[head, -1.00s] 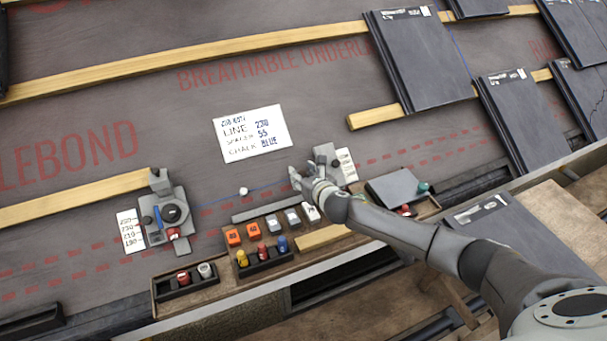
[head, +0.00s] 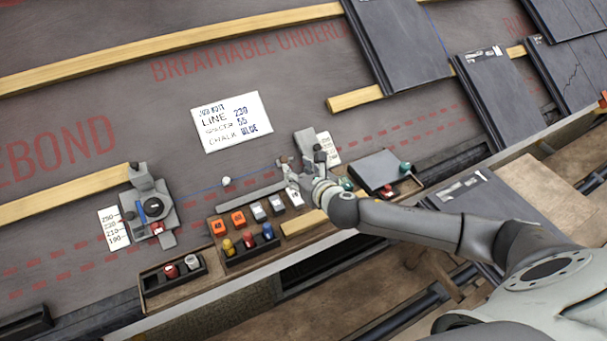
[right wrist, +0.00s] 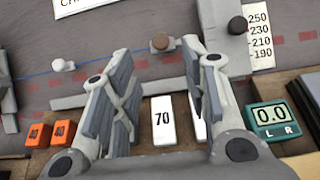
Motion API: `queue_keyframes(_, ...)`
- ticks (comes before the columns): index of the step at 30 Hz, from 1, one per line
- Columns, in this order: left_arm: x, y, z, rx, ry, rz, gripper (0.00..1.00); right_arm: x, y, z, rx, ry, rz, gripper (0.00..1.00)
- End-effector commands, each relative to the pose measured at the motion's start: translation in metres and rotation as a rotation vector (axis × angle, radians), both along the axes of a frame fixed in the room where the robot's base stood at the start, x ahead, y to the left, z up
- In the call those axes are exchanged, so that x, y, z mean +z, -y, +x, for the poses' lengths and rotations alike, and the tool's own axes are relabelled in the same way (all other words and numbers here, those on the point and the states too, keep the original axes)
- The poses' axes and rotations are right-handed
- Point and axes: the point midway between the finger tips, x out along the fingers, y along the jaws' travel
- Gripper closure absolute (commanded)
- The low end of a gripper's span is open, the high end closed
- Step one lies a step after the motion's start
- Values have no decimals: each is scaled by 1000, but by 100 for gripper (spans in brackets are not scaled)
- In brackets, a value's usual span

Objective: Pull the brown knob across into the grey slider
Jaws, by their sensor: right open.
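The brown knob (right wrist: 160,41) is a small round peg on the dark roof sheet, beside the blue line. In the right wrist view it lies ahead of my open right gripper (right wrist: 157,52), between the two fingertips and apart from both. The grey slider (right wrist: 212,22) stands just right of the knob, behind the right finger; it also shows in the head view (head: 304,143). In the head view my right gripper (head: 288,168) hangs just below left of the slider, and I cannot clearly make out the brown knob there. My left gripper is not in view.
A white knob (right wrist: 63,65) sits farther left along the line. A long grey bar (head: 250,195) lies below it. A wooden tray (head: 215,278) holds orange, grey and white blocks and coloured bottles. A teal display (right wrist: 272,117) reads 0.0. A second grey device (head: 163,222) stands left.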

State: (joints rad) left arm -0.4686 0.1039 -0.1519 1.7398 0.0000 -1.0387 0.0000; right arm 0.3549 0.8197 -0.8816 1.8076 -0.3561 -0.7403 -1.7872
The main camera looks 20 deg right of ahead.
Motion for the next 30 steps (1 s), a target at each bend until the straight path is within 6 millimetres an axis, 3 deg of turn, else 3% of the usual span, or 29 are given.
queue_keyframes(6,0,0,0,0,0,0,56,8,1,-19,0,0,-1,59)
queue_keyframes(20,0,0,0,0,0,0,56,9,-1,-24,-6,-4,15,57)
queue_keyframes(25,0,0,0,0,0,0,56,-2,-22,-45,-126,-61,266,57)
queue_keyframes(30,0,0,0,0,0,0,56,-23,-48,-90,-445,-186,769,57)
